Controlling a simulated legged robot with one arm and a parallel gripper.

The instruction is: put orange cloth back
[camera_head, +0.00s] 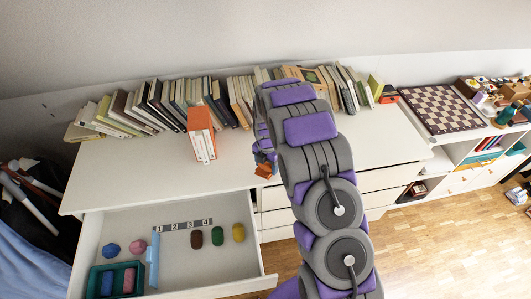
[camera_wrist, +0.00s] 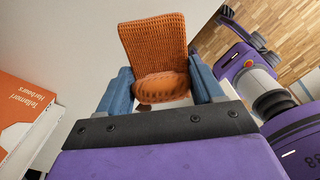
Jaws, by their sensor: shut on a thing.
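The orange cloth (camera_wrist: 155,45) has a knitted, ribbed texture and stands between the two blue fingers of my gripper (camera_wrist: 162,84) in the wrist view. My gripper is shut on its lower part, which bunches into a rounded fold. In the head view only a small bit of the orange cloth (camera_head: 264,171) shows beside my arm, near the dresser's front edge. The open drawer (camera_head: 190,270) is to the left of my gripper. It holds a strip marked 1 2 3 4 (camera_head: 185,225), with brown, green and yellow rolled pieces (camera_head: 238,233) below the numbers 2, 3 and 4.
The drawer also has loose blue and pink pieces (camera_head: 137,247), a light blue divider (camera_head: 153,262) and a teal tray (camera_head: 94,280). An orange-spined book stack (camera_head: 202,133) stands on the dresser top (camera_head: 130,170). Books line the wall. A chessboard (camera_head: 441,109) lies at right.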

